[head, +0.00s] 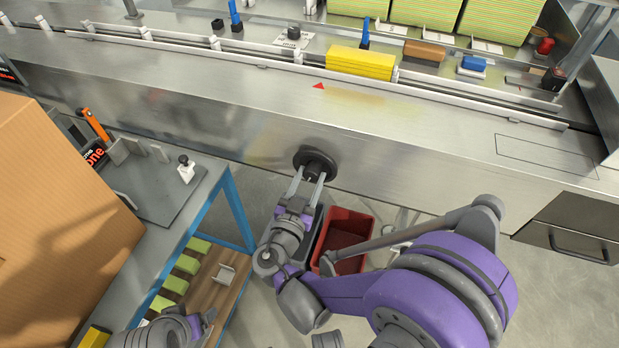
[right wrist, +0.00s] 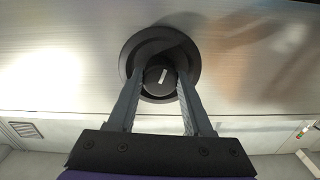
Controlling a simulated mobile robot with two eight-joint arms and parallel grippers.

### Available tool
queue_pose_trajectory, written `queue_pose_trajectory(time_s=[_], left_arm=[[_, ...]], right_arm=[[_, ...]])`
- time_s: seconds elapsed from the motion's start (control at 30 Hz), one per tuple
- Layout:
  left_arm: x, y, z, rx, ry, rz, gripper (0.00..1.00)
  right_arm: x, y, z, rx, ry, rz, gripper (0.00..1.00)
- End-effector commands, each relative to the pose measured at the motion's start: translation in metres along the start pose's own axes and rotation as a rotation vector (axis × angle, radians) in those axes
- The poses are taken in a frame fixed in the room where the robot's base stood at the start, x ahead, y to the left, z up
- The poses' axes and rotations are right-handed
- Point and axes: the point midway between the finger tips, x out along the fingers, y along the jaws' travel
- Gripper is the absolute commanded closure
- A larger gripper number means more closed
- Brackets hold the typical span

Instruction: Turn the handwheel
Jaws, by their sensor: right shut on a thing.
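The handwheel (head: 316,161) is a small black round wheel on the front face of the steel machine. It also shows in the right wrist view (right wrist: 159,51), with a black hub that bears a short white mark. My right gripper (head: 315,178) is at the wheel, its two fingers on either side of the hub. In the right wrist view the right gripper (right wrist: 160,85) is shut on the hub. My left arm shows only in part at the bottom left, and its fingertips cannot be made out.
A red bin (head: 345,232) stands on the floor below the wheel. A blue-framed bench (head: 222,190) and a large cardboard box (head: 50,215) are at the left. A yellow pack (head: 361,62) lies on the conveyor above. A drawer (head: 570,240) is at the right.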

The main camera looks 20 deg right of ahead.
Motion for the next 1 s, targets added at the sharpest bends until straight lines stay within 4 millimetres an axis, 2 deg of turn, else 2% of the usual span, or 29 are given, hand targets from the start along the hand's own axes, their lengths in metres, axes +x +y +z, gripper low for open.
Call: queue_pose_trajectory(time_s=[0.27, 0.3, 0.43, 0.77, 0.87, 1.0], left_arm=[[0.000, 0.000, 0.000, 0.000, 0.000, 0.000, 0.18], [0.000, 0.000, 0.000, 0.000, 0.000, 0.000, 0.18], [0.000, 0.000, 0.000, 0.000, 0.000, 0.000, 0.18], [0.000, 0.000, 0.000, 0.000, 0.000, 0.000, 0.18], [0.000, 0.000, 0.000, 0.000, 0.000, 0.000, 0.18], [-0.001, 0.000, -0.001, 0.000, 0.000, 0.000, 0.18]], right_arm=[[0.000, 0.000, 0.000, 0.000, -0.001, 0.000, 1.00], [0.000, 0.000, 0.000, 0.000, -0.001, 0.000, 0.44], [0.000, 0.000, 0.000, -0.001, -0.001, 0.000, 0.21], [-0.002, 0.000, 0.000, -0.001, 0.000, -0.001, 0.19], [-0.011, -0.001, 0.000, -0.001, 0.000, -0.002, 0.19], [-0.037, -0.002, 0.000, -0.001, -0.001, -0.006, 0.19]])
